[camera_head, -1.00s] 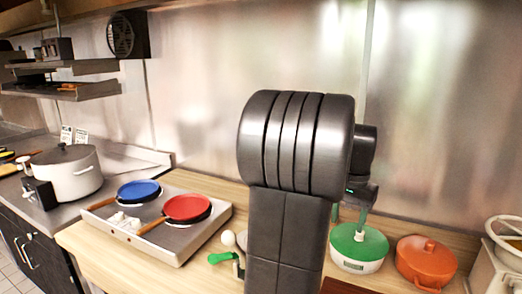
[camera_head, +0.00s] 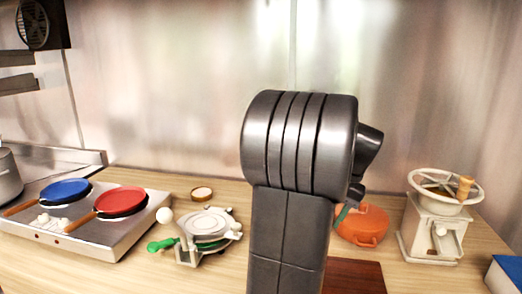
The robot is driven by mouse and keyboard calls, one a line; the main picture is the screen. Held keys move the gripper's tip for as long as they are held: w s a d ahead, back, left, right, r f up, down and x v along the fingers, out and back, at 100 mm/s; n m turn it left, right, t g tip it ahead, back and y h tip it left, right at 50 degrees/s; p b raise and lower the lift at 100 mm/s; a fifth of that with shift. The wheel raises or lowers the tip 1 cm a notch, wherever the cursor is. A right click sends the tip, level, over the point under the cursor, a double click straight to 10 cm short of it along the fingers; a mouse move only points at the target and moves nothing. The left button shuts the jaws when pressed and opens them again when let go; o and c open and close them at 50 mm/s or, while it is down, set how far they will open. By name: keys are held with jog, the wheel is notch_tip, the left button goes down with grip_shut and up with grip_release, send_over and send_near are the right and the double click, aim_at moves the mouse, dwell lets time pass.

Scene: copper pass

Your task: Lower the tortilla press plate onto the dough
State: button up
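The tortilla press (camera_head: 207,226) stands on the wooden counter left of my arm. It has a pale round plate on a light frame, with a green disc or rim under it. A green handle (camera_head: 160,245) sticks out to its left, and a white ball (camera_head: 165,215) shows behind the handle. I cannot make out the dough or how far the plate is lowered. My gripper (camera_head: 343,214) is mostly hidden behind my arm. Only a thin green-grey piece of it shows near the orange pot, well right of the press. Its opening cannot be seen.
The orange lidded pot (camera_head: 364,226) and a cream hand mill (camera_head: 436,222) stand to the right. A steel hob with a blue pan (camera_head: 66,190) and a red pan (camera_head: 121,201) is at left. A small round jar (camera_head: 201,194) sits behind the press. A brown board (camera_head: 356,276) lies in front.

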jog(key=shift+w+a+f+n+y+b, duration=0.1)
jog(key=shift+a+f+n+y+b, duration=0.1)
jog(key=shift+f+y+b, duration=0.15)
jog(key=shift+w+a+f+n+y+b, duration=0.1)
jog(key=shift+a+f+n+y+b, duration=0.15)
jog(key=shift+f+b, duration=0.15)
jog(key=shift+s+f, duration=0.1)
